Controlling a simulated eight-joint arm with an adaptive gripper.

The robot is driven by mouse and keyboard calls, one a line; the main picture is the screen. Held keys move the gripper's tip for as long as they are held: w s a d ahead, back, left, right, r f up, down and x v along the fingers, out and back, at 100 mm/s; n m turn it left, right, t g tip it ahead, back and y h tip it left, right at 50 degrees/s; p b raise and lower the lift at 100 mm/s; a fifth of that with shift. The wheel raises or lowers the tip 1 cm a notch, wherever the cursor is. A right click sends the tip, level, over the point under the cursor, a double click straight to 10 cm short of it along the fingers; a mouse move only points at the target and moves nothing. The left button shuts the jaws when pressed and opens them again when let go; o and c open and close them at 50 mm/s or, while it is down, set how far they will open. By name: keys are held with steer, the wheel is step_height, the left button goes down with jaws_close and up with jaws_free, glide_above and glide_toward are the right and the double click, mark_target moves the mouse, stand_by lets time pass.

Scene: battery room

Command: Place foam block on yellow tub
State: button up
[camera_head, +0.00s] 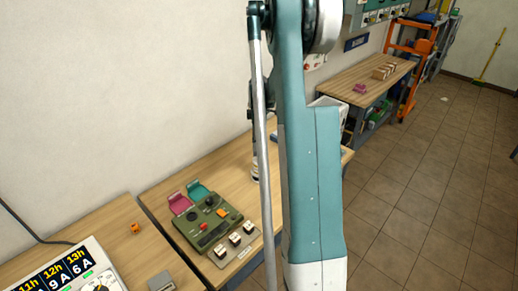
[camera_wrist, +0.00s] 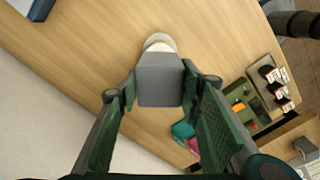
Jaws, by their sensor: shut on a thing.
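In the wrist view my gripper (camera_wrist: 158,88) is shut on a grey block (camera_wrist: 160,72), which looks like the foam block. The block sits between the two dark green fingers, above or near the wooden table. A pale round thing (camera_wrist: 159,40) shows partly behind the block; I cannot tell whether it is the yellow tub, and no clearly yellow tub shows. In the head view my arm hides the gripper and the block.
A green control box (camera_head: 208,222) with buttons and switches stands on the wooden table (camera_head: 222,162); it also shows at the right in the wrist view (camera_wrist: 242,103). A display panel (camera_head: 70,268) and a small orange cube (camera_head: 136,228) are at lower left.

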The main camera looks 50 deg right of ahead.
steer(key=shift+f, duration=1.85)
steer(key=shift+f, duration=0.2)
steer(key=o, duration=0.8)
steer(key=shift+r, duration=0.25)
step_height(320, 180, up, 12)
steer(key=shift+f, duration=0.1)
steer(key=shift+a, duration=0.1)
